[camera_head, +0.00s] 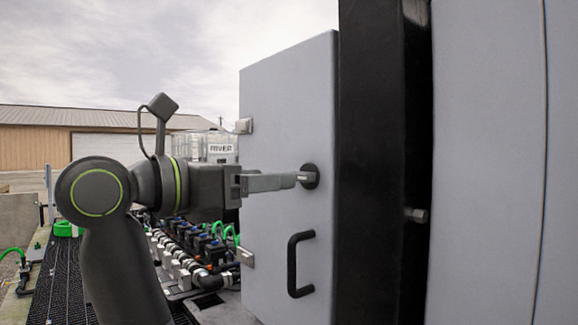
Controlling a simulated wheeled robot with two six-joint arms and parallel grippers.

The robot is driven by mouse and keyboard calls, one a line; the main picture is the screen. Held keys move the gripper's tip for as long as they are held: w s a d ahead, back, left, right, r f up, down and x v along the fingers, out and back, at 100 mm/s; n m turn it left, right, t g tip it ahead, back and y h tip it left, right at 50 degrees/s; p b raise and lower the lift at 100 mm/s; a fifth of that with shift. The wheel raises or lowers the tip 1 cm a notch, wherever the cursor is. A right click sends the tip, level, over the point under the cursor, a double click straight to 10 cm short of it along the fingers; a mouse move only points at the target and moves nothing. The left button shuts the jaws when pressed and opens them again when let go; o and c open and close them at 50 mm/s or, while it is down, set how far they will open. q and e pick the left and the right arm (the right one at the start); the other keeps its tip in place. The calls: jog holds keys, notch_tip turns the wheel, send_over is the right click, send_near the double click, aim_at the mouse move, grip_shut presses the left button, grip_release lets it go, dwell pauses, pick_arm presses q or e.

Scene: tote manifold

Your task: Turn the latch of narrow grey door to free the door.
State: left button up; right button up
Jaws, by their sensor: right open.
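The narrow grey door (285,110) stands in the middle of the view, with a black pull handle (292,265) low on its face. The latch (313,170) is a round black disc near the door's right edge, above the handle. My right gripper (300,178) reaches in from the left. Its fingers point right, with the tips at the latch and covering part of it. It is open. I cannot tell whether the tips touch the latch or which way its knob is turned. My left gripper is not in view.
A black post (375,160) stands right of the door, with large grey panels (490,130) beyond. Left of the door is a manifold (195,250) with several valves and green hoses, and a clear container (218,147) behind my gripper. A tan building (30,145) is far back.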

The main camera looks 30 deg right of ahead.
aim_at(304, 177)
jog(key=d, duration=0.1)
jog(key=d+p, duration=0.1)
jog(key=d, duration=0.3)
jog(key=shift+w+d, duration=0.2)
jog(key=shift+w, duration=0.05)
jog(key=c, duration=1)
